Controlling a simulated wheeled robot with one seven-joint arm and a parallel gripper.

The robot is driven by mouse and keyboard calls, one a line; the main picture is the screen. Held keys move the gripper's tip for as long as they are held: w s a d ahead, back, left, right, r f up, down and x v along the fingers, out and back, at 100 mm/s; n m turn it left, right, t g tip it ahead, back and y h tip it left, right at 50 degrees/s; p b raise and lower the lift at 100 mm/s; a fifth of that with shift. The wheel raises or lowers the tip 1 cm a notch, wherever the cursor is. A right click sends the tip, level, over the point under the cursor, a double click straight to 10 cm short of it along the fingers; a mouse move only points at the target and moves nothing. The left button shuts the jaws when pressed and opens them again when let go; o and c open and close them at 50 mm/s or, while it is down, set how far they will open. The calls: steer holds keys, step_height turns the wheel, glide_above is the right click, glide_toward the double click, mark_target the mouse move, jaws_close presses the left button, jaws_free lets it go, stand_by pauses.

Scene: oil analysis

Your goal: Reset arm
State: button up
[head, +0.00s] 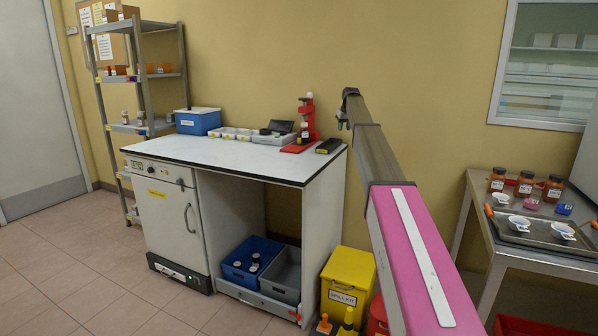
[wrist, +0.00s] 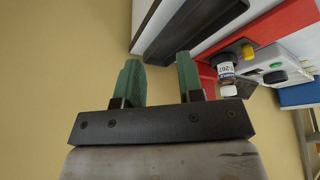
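My gripper (wrist: 160,75) shows in the wrist view with its two green fingers apart and nothing between them. In the head view my arm reaches forward over the right of the bench, and the gripper end (head: 342,118) is small, in front of the yellow wall. A red instrument (head: 307,118) stands on the bench to its left. In the wrist view, the red instrument (wrist: 285,25) lies to the right of the fingers. A small labelled bottle with a white cap (wrist: 227,72) is beside it, apart from the fingers.
The white bench (head: 215,157) holds a blue box (head: 198,121), pale trays and a black slab (head: 328,145). A metal table (head: 480,228) with orange-brown jars (head: 525,184) and a tray stands right. A yellow spill kit bin (head: 347,280) is below. The left floor is clear.

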steer(key=s+a+f+m+g, duration=0.1)
steer(key=s+a+f+g, duration=0.1)
steer(key=s+f, duration=2.7)
steer(key=s+f+g, duration=0.1)
steer(key=s+f, duration=0.4)
steer(key=s, duration=0.7)
steer(key=s+f+m, duration=0.1)
steer(key=s+f, duration=0.4)
steer(key=s, duration=0.7)
steer(key=s+a+f+g, duration=0.1)
steer(key=s+f, duration=0.4)
steer(key=s, duration=0.7)
steer(key=shift+s+f+m+g+h, duration=0.2)
steer(key=shift+f+m+g+h, duration=0.1)
steer(key=shift+f+m+h, duration=0.1)
